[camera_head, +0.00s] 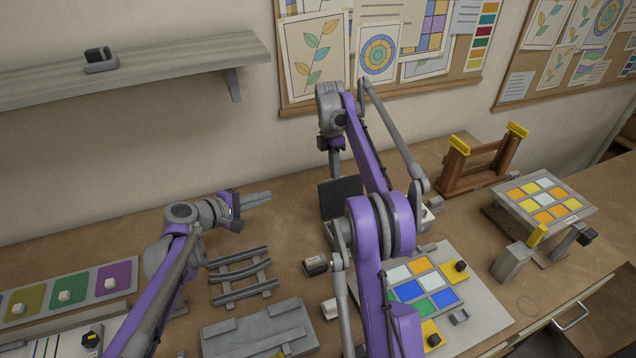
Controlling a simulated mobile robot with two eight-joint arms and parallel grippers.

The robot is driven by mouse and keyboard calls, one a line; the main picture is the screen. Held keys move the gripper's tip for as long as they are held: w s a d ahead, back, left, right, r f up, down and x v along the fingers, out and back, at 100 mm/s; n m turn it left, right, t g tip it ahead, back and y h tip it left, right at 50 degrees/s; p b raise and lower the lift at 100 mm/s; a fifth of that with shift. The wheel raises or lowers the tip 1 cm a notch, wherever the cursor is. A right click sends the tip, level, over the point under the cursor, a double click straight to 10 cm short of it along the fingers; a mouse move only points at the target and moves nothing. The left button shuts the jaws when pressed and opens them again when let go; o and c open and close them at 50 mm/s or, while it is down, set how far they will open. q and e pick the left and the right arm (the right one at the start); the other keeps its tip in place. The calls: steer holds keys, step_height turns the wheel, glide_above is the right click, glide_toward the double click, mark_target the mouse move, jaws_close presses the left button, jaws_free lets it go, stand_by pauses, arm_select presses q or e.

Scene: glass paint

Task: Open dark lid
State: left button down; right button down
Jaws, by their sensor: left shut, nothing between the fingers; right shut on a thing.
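The dark lid (341,197) is a flat, near-black square panel that stands roughly upright near the back of the table. My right gripper (335,172) reaches down from above to its top edge and is shut on it. The exact contact is small in view. What lies behind and beneath the lid is partly hidden by my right arm. My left gripper (258,199) is shut and empty, pointing right above the table, left of the lid and apart from it.
A grey slatted rack (241,275) and a grey board (258,330) lie in front of my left gripper. A coloured glass panel (422,284) lies right of centre. A wooden stand (482,165) and a raised tile panel (545,200) stand at right.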

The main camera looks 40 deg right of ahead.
arm_select(q)
steer(key=s+d+f+n+g+h, duration=0.1)
steer(key=s+d+f+h, duration=0.1)
steer(key=d, duration=1.4)
steer(key=shift+d+f, duration=0.2)
steer(key=shift+d, duration=0.2)
arm_select(e)
steer(key=shift+w+f, duration=0.15)
steer(key=shift+w, duration=0.05)
